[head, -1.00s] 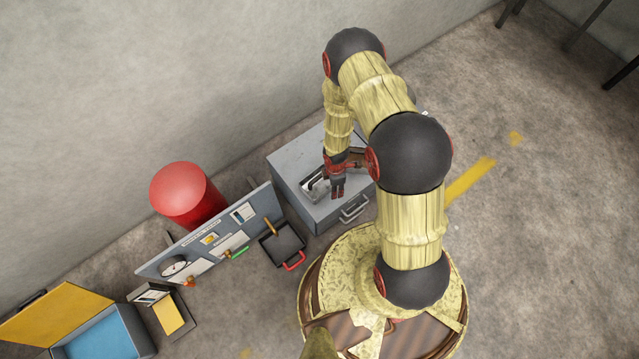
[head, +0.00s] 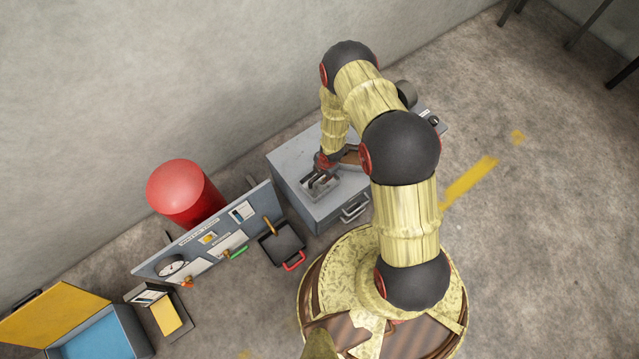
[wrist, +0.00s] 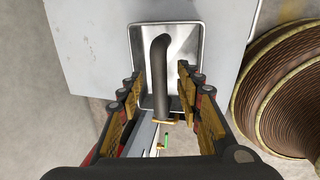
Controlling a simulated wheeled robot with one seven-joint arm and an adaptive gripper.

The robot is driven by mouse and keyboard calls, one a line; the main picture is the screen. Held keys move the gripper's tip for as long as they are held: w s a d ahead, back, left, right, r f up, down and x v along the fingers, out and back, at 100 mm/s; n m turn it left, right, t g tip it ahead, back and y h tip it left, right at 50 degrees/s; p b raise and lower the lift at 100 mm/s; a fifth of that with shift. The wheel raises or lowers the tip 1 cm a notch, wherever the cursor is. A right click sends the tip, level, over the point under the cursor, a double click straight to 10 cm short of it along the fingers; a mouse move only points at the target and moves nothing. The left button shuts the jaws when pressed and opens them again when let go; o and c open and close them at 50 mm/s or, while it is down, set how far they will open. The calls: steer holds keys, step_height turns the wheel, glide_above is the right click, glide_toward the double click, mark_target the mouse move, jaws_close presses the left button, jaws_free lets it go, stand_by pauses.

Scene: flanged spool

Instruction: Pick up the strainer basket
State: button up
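My gripper (head: 318,178) is at the basket in the head view. In the wrist view my gripper (wrist: 160,88) is open, with one finger on each side of the handle and visible gaps between. The basket's near side is partly hidden by the fingers.
The grey cabinet (head: 299,155) has a handle (head: 355,208) on its front. A blue box (head: 100,338) with a yellow lid is at lower left.

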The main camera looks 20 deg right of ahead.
steer(key=shift+w+f, duration=0.15)
steer(key=shift+f, duration=0.45)
steer(key=shift+c, duration=0.2)
steer(key=c, duration=0.7)
jaws_close()
